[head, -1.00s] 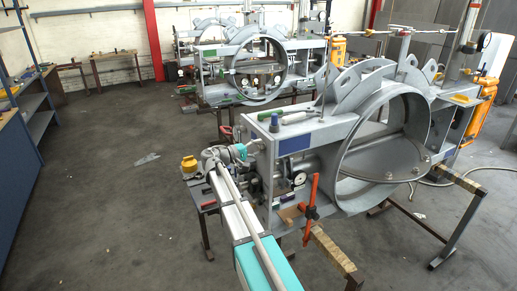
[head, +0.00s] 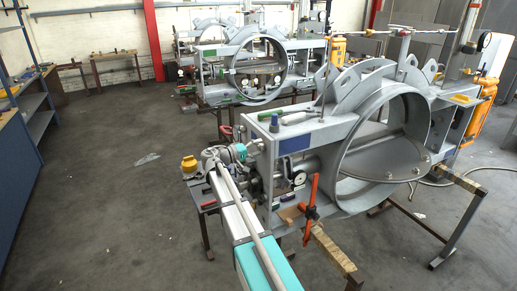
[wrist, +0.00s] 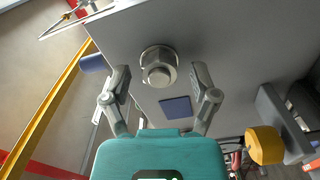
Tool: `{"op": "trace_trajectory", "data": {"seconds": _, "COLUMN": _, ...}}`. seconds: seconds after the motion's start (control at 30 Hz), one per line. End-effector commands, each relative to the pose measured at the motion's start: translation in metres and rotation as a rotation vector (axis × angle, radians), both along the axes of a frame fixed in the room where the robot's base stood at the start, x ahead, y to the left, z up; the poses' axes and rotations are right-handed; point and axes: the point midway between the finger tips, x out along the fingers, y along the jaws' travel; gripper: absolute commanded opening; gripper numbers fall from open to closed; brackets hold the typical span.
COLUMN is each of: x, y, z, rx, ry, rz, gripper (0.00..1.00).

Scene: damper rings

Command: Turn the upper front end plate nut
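The upper front end plate nut (wrist: 159,73) is a grey hex nut on a washer, on the grey end plate (wrist: 235,50) in the wrist view. My gripper (wrist: 159,82) is open, one finger on each side of the nut, with visible gaps between fingers and nut. In the head view my gripper (head: 240,152) is at the left end of the nearest damper ring frame (head: 300,142), by its upper corner. The nut itself is hidden there behind my gripper and arm.
A yellow object (head: 189,163) stands on a small side table (head: 205,193) left of the frame. An orange clamp (head: 312,207) is at the frame's front. Tools (head: 295,115) lie on top.

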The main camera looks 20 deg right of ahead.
Motion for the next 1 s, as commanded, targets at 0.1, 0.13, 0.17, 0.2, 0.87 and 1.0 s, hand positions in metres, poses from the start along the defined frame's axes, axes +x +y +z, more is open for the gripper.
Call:
{"op": "trace_trajectory", "data": {"seconds": 0.1, "x": 0.0, "y": 0.0, "z": 0.0, "rx": 0.0, "ry": 0.001, "rz": 0.0, "gripper": 0.8}}
{"op": "trace_trajectory", "data": {"seconds": 0.13, "x": 0.0, "y": 0.0, "z": 0.0, "rx": 0.0, "ry": 0.001, "rz": 0.0, "gripper": 0.8}}
{"op": "trace_trajectory", "data": {"seconds": 0.17, "x": 0.0, "y": 0.0, "z": 0.0, "rx": 0.0, "ry": 0.001, "rz": 0.0, "gripper": 0.8}}
{"op": "trace_trajectory", "data": {"seconds": 0.2, "x": 0.0, "y": 0.0, "z": 0.0, "rx": 0.0, "ry": 0.001, "rz": 0.0, "gripper": 0.8}}
{"op": "trace_trajectory", "data": {"seconds": 0.87, "x": 0.0, "y": 0.013, "z": 0.0, "rx": 0.0, "ry": 0.002, "rz": 0.001, "gripper": 0.8}}
{"op": "trace_trajectory", "data": {"seconds": 1.0, "x": -0.001, "y": 0.017, "z": 0.0, "rx": 0.0, "ry": 0.002, "rz": 0.0, "gripper": 0.8}}
